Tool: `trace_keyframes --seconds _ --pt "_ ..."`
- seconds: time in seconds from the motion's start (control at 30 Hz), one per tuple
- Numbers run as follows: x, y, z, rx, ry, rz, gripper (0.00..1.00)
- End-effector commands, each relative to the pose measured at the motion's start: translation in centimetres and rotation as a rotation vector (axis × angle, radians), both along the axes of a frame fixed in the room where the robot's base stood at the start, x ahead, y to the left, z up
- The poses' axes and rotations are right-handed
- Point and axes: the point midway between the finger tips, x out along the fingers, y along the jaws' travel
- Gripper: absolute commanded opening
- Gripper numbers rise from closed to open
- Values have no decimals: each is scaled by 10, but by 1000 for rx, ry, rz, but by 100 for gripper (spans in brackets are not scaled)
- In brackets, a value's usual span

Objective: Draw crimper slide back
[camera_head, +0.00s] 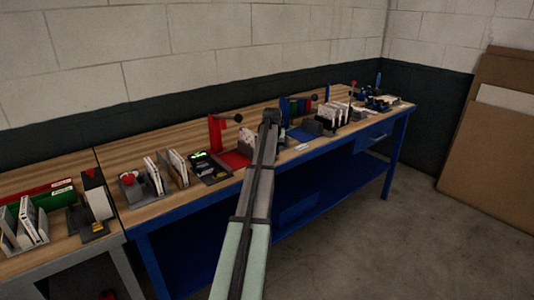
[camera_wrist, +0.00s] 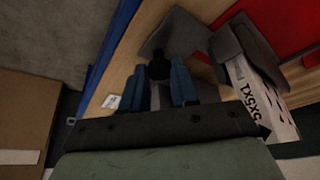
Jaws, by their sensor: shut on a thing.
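My gripper (camera_wrist: 158,80) shows two blue fingers in the wrist view. They are shut on a dark knob (camera_wrist: 158,64), which looks like the handle of the crimper slide. Beyond the knob is a grey angled block (camera_wrist: 182,30), seemingly the crimper body, on the wood bench. In the head view my gripper (camera_head: 269,117) is over the bench beside a red stand, and my arm hides most of what is under it. How far the slide is drawn cannot be told.
A white filter box (camera_wrist: 262,95) stands in a grey holder close right in the wrist view. The red stand (camera_head: 215,136) with a black ball lever is left of my gripper. More holders with boxes (camera_head: 335,113) stand to the right. The floor before the bench (camera_head: 350,220) is free.

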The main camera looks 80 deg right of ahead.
Motion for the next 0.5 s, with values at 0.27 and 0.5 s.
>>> trace_keyframes --seconds 0.27,0.5 --pt "-4 -4 1 -9 6 -3 0" --pt "-3 -4 1 -7 6 -2 52"
